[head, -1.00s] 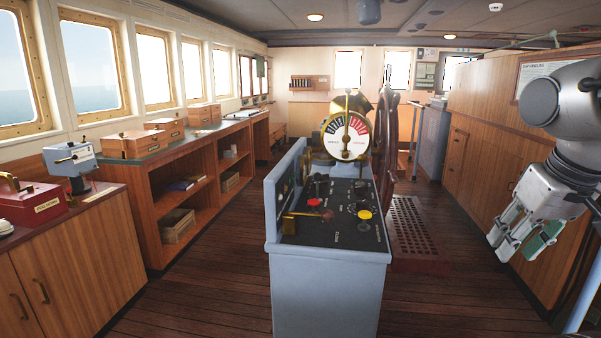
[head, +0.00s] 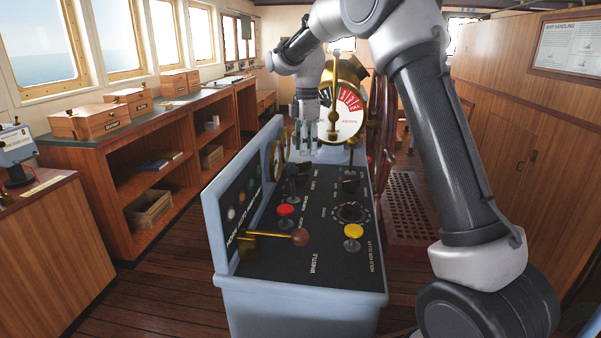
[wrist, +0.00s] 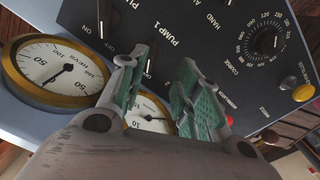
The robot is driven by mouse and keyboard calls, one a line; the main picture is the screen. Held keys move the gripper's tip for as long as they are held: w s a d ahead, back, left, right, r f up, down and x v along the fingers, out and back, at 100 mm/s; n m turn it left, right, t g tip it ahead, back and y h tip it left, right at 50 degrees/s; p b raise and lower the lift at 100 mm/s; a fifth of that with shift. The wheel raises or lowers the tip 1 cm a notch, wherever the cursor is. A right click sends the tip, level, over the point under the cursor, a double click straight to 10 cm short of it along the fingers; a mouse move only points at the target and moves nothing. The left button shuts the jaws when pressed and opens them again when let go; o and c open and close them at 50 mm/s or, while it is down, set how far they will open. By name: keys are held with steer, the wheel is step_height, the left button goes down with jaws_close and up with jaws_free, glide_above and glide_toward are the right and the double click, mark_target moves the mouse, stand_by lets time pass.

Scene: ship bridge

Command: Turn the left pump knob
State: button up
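In the wrist view, the fingers of my gripper (wrist: 163,82), with green pads, stand apart over the console panel. Nothing shows held between them. A black knob (wrist: 104,16) with ON and OFF marks is at the upper left, apart from the fingers. I cannot tell which knob is the left one.
The blue-grey console (head: 300,292) carries a brass whistle lever (head: 265,236), a red button (head: 285,210), a yellow button (head: 353,231) and a course knob (wrist: 264,42). Brass-rimmed gauges (wrist: 56,72) stand close by the fingers. The engine telegraph (head: 349,112) rises behind my gripper.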

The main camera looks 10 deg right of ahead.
mark_target(301, 174)
steer(key=shift+w+a+f+n, duration=0.25)
steer(key=shift+w+a+f, duration=0.15)
steer(key=shift+f, duration=0.2)
steer(key=shift+w+a+f+n, duration=0.25)
steer(key=shift+w+f, duration=0.2)
steer(key=shift+f, duration=0.15)
step_height(301, 174, down, 8)
steer(key=shift+r, duration=0.25)
jaws_close()
